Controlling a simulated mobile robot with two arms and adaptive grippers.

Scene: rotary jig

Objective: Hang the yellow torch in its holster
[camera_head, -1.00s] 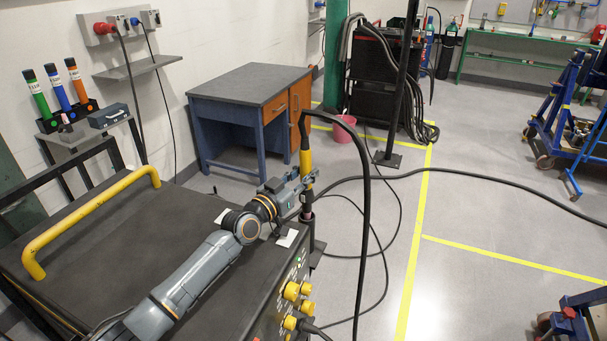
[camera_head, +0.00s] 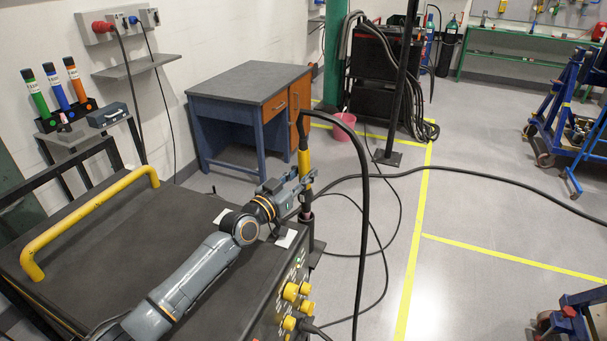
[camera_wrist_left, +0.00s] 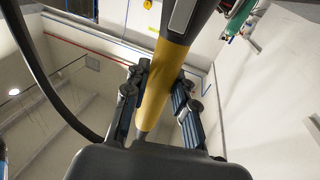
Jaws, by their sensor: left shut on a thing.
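The yellow torch (camera_head: 304,160) stands roughly upright beside the right edge of the dark welding cabinet (camera_head: 150,245), its black cable looping up and over to the right. My left gripper (camera_head: 305,182) is shut on the torch's yellow handle. In the left wrist view the handle (camera_wrist_left: 161,88) lies between the two fingers (camera_wrist_left: 160,100). Below the gripper, the torch's lower end meets a dark upright holster (camera_head: 307,226) at the cabinet's side. How deep the tip sits in it cannot be told. My right gripper is not in view.
The cabinet has a yellow handle rail (camera_head: 85,220) and yellow knobs (camera_head: 291,292) on its front. The torch cable (camera_head: 365,215) hangs to the floor at right. A blue desk (camera_head: 250,110) and a pink bucket (camera_head: 343,126) stand behind. Open floor lies to the right.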

